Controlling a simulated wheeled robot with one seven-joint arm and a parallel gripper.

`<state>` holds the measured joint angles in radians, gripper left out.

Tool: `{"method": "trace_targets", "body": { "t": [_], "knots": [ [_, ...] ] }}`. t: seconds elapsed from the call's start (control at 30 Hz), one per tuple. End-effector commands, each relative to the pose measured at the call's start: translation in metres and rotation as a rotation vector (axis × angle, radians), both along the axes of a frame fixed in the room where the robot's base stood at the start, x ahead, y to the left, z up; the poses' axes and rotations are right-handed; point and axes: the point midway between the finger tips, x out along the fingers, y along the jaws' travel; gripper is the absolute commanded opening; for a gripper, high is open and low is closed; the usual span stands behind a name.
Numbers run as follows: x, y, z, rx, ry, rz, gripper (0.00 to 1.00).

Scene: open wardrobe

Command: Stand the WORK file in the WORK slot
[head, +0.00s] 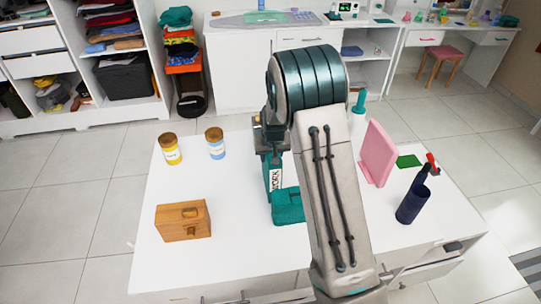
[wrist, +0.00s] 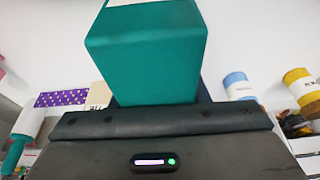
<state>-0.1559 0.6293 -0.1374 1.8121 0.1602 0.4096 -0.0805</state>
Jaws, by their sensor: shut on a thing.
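The WORK file (head: 275,181) is a narrow teal piece with a white label reading WORK, upright near the middle of the white table in the head view. My gripper (head: 264,140) is at its top, partly hidden behind my arm. A large teal block (wrist: 145,50) fills the top middle of the wrist view, right at my shut gripper. A low teal block (head: 287,207) adjoins the file's lower right; I cannot tell whether it is part of the file or separate. I cannot make out the WORK slot; my arm covers part of the table.
On the white table (head: 225,255) stand yellow (head: 171,149) and blue (head: 216,144) jars, a wooden box (head: 183,220), a pink panel (head: 377,152) and a navy holder (head: 412,205). Bare tabletop shows between the jars and wooden box.

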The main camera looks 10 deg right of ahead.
Motion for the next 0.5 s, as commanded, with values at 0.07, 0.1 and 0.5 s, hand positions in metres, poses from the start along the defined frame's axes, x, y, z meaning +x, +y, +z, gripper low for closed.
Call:
{"method": "trace_targets", "body": {
  "t": [0.07,0.1,0.5],
  "knots": [
    [0.0005,0.0001,-0.0038,0.000,-0.002,-0.001,0.00],
    [0.0007,0.0003,-0.0041,0.001,-0.003,-0.001,0.00],
    [0.0003,0.0006,-0.0069,0.001,-0.002,0.000,0.63]
  ]
}}
